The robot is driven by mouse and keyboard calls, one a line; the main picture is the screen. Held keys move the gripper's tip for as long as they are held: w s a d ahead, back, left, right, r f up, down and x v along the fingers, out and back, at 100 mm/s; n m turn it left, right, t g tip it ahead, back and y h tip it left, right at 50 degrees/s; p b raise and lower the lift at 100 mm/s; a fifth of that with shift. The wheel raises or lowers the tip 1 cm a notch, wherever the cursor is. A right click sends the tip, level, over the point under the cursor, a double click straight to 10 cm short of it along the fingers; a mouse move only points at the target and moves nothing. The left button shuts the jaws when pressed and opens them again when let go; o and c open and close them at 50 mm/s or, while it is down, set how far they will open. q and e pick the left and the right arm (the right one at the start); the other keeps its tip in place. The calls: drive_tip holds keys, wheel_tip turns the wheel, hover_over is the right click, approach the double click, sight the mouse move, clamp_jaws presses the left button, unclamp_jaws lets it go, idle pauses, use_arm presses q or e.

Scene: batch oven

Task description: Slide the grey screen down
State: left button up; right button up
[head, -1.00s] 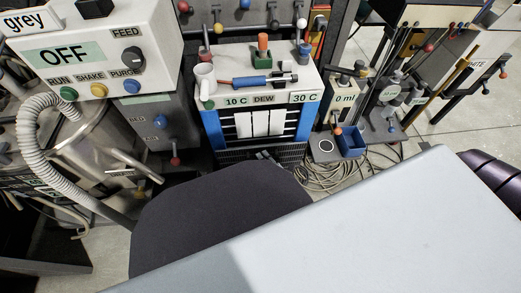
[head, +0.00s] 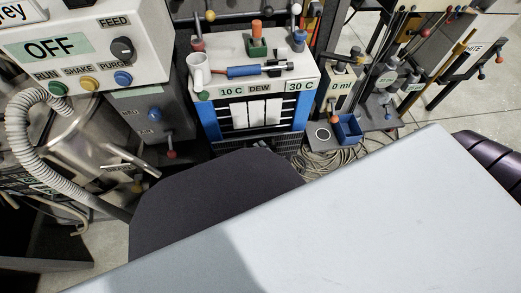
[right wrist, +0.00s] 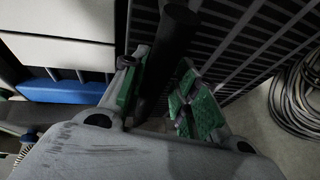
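A partly cut-off sign (head: 20,12) at the top left of the head view carries the end of the word "grey"; I cannot make out for sure which surface is the grey screen. My right gripper (right wrist: 158,97) shows in the right wrist view with its green-padded fingers apart. A thick dark bar (right wrist: 170,45) reaches down between the fingers, nearer the left pad, with a gap to the right pad. In the head view only a small part of this gripper (head: 262,147) may show, low at the front of the DEW unit (head: 258,46). My left gripper is not in view.
A control box (head: 150,50) reading OFF stands left, above a steel vessel (head: 90,140) with a ribbed hose (head: 20,140).

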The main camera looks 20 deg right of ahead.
drive_tip(key=v, duration=1.2)
idle(0.7)
drive_tip(key=shift+f, duration=0.1)
idle(0.5)
